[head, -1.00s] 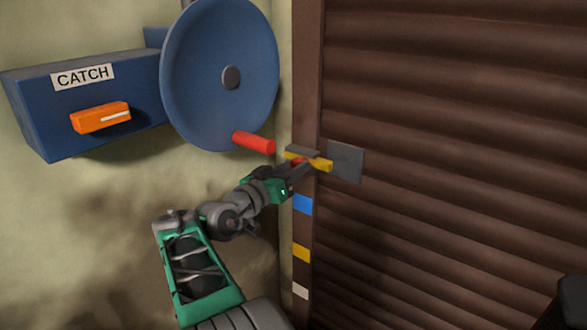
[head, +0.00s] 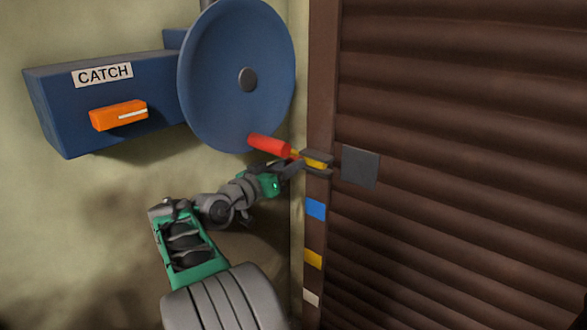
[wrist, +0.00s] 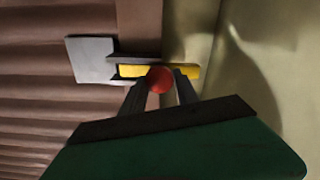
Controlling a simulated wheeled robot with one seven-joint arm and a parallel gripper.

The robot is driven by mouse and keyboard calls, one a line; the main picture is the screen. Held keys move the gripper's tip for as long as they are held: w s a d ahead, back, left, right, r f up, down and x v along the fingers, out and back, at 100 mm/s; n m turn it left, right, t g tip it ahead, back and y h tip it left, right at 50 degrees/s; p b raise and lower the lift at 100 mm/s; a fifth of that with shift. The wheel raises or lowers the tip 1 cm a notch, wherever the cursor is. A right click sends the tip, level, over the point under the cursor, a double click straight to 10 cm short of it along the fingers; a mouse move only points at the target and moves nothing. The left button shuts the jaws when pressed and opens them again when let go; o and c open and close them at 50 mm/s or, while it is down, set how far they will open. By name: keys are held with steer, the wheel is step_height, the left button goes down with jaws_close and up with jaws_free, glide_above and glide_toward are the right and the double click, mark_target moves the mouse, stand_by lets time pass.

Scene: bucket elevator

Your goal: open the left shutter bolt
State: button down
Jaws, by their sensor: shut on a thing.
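The left shutter bolt is a yellow bar (head: 316,163) in a dark grey bracket on the shutter's left frame. In the wrist view the bar (wrist: 185,71) sticks out of the bracket to the right. In the head view its right end stands a little apart from the grey plate (head: 360,167) on the shutter; the plate also shows in the wrist view (wrist: 90,60). My gripper (head: 294,165) is shut on the bolt's red knob (wrist: 160,80), which sits between both fingertips (wrist: 160,86). The knob is largely hidden in the head view.
A blue wheel (head: 225,60) with a red handle (head: 268,145) hangs just above my gripper, close to it. A blue box (head: 60,110) labelled CATCH with an orange lever (head: 118,116) is at the left. Blue, yellow and white marks run down the frame below the bolt.

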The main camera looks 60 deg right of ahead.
steer(key=c, duration=0.9)
jaws_free()
steer(key=w+a, duration=0.1)
steer(key=a, duration=0.6)
steer(key=shift+a+p, duration=0.35)
steer(key=shift+a, duration=0.05)
